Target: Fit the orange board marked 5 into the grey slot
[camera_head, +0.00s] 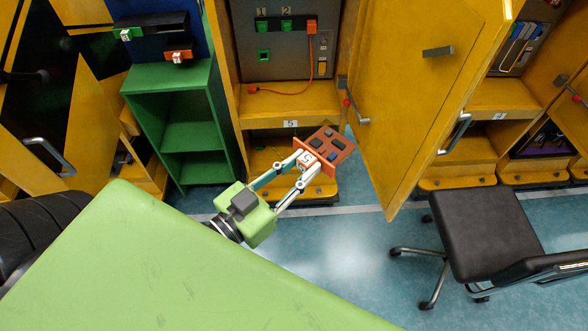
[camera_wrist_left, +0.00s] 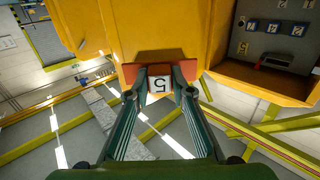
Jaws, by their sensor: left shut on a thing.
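The orange board marked 5 (camera_head: 334,147) is held in my left gripper (camera_head: 307,163), in front of the open yellow cabinet. The gripper is shut on the board's white block marked 5, and small dark parts show on the board's face. The left wrist view shows the marked block (camera_wrist_left: 158,84) between the fingers, with the orange board (camera_wrist_left: 189,69) just beyond. A grey panel (camera_head: 285,70) stands inside the open cabinet, with green blocks under the labels 1 and 2 and an orange block. The board is apart from this panel. I cannot make out which opening is the grey slot.
The open yellow cabinet door (camera_head: 421,90) stands right of the board. A cabinet shelf (camera_head: 289,104) with a red cable lies above it. A green shelf unit (camera_head: 180,104) stands left. A black chair (camera_head: 490,236) is at right. The floor between is clear.

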